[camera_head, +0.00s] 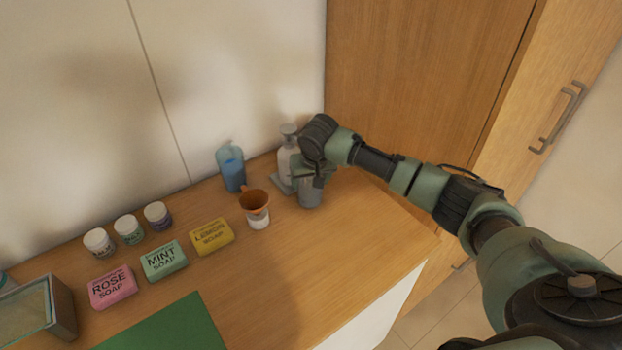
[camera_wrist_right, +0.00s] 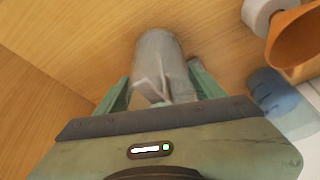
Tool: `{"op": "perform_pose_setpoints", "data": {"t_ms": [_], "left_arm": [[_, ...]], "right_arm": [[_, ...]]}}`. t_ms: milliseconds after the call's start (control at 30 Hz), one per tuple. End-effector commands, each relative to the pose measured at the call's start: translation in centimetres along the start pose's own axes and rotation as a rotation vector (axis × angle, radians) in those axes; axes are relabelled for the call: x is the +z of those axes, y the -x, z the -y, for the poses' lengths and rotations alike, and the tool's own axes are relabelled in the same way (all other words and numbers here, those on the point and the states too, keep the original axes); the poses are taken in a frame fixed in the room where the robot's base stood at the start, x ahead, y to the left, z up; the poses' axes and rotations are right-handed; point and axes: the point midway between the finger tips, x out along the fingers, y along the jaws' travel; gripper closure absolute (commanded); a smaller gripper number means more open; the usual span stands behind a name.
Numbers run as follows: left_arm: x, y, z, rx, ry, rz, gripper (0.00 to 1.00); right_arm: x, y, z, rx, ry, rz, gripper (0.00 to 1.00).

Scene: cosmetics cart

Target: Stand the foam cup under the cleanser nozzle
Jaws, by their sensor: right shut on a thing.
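My right gripper (camera_head: 309,174) is shut on a grey cup (camera_head: 310,194), which looks upright at or just above the wooden top; I cannot tell if it touches. In the right wrist view the grey cup (camera_wrist_right: 158,60) sits between the two green fingers. A pale pump bottle (camera_head: 290,146), likely the cleanser, stands just behind and left of the gripper. The gripper hides part of it, and its nozzle is not clear. A grey base (camera_head: 281,185) shows below the bottle, left of the cup. My left gripper is not in view.
An orange cup-like funnel (camera_head: 254,199) on a white base and a blue bottle (camera_head: 232,173) stand to the left. Further left are several soaps and small jars, a green mat (camera_head: 170,328) and a box. The wooden top right of the grey cup is clear.

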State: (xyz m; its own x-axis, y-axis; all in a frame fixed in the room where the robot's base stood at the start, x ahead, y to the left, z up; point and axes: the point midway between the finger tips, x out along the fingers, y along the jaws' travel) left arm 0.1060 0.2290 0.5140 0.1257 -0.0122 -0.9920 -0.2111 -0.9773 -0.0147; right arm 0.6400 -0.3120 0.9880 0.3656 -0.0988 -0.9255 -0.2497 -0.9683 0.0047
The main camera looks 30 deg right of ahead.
Motion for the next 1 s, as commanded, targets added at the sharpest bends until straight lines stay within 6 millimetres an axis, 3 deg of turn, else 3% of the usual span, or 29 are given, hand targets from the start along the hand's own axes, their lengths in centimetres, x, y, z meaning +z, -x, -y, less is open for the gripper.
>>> {"op": "perform_pose_setpoints", "data": {"t_ms": [200,233,300,733,1000], "left_arm": [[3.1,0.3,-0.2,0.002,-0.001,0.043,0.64],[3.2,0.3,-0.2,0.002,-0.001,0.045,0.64],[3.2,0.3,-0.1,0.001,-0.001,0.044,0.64],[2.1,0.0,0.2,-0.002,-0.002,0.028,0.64],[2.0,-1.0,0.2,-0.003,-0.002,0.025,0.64]], "right_arm": [[-0.4,0.3,0.0,-0.003,-0.002,-0.009,1.0],[-0.3,0.2,0.0,-0.002,-0.002,-0.008,0.29],[-0.4,0.2,0.0,-0.002,-0.002,-0.009,0.1],[-0.6,1.1,0.1,-0.005,-0.002,-0.012,0.1],[-0.5,6.2,0.0,-0.005,-0.001,-0.016,0.1]]}}
